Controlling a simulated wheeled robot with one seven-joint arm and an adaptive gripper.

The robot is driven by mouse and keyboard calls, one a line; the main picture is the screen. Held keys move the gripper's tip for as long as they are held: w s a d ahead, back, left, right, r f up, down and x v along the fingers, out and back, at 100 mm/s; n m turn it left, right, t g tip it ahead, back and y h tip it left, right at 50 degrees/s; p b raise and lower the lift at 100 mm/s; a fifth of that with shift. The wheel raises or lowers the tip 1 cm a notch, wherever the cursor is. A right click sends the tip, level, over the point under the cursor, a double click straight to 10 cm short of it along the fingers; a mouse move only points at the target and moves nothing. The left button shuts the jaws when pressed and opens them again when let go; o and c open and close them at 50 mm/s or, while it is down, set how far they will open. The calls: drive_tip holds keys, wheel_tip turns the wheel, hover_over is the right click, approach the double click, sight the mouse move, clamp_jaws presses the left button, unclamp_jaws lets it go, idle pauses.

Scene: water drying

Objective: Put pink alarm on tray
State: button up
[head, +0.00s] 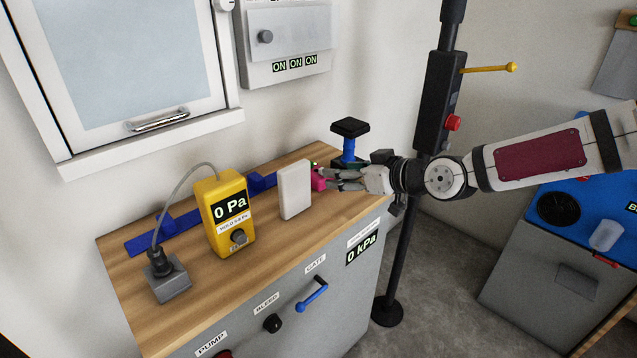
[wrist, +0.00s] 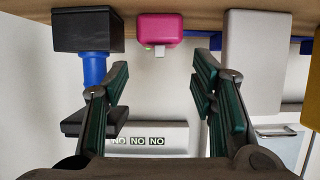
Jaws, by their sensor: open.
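The pink alarm (head: 318,181) stands on the wooden worktop, just right of a white upright block, and is partly hidden by my gripper in the head view. In the wrist view, which looks upside down, the pink alarm (wrist: 160,27) hangs at the top centre with a small pale tab on it. My gripper (head: 345,180) comes from the right, low over the worktop. In the wrist view my gripper (wrist: 162,75) is open, its two green-padded fingers apart, with the alarm ahead of the gap between them. I cannot identify a tray for certain.
The white block (head: 294,190) and a blue post with black top (head: 350,130) flank the alarm closely. A yellow gauge (head: 226,212), grey socket box (head: 168,280) and long blue strip (head: 148,236) share the worktop (head: 185,330). A blue-topped cabinet (head: 590,190) stands right.

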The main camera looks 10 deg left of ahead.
sight(313, 166)
drive_tip(key=b+x, duration=0.2)
drive_tip(key=x, duration=0.5)
drive_tip(key=shift+w+a+f+b, duration=0.1)
drive_tip(key=shift+w+b, duration=0.05)
drive_tip(key=shift+b, duration=0.25)
drive_tip(key=c, duration=1)
drive_tip(key=shift+r+p, duration=0.35)
drive_tip(key=shift+r, duration=0.3)
drive_tip(key=r, duration=0.1)
drive_tip(key=p, duration=0.1)
drive_tip(key=r, duration=0.1)
drive_tip(key=shift+s+d+r, duration=0.25)
drive_tip(key=shift+s+r, duration=0.05)
drive_tip(key=shift+s, duration=0.05)
drive_tip(key=s+d+p, duration=0.1)
drive_tip(key=s+d, duration=0.1)
drive_tip(key=s, duration=0.2)
drive_tip(key=s+d+p, duration=0.2)
drive_tip(key=s+d, duration=0.1)
drive_tip(key=s, duration=0.1)
drive_tip(key=s+d+r+p, duration=0.1)
drive_tip(key=s+d, duration=0.2)
drive_tip(key=s, duration=0.1)
drive_tip(key=shift+s+d+r+p, duration=0.1)
drive_tip(key=shift+s+p, duration=0.3)
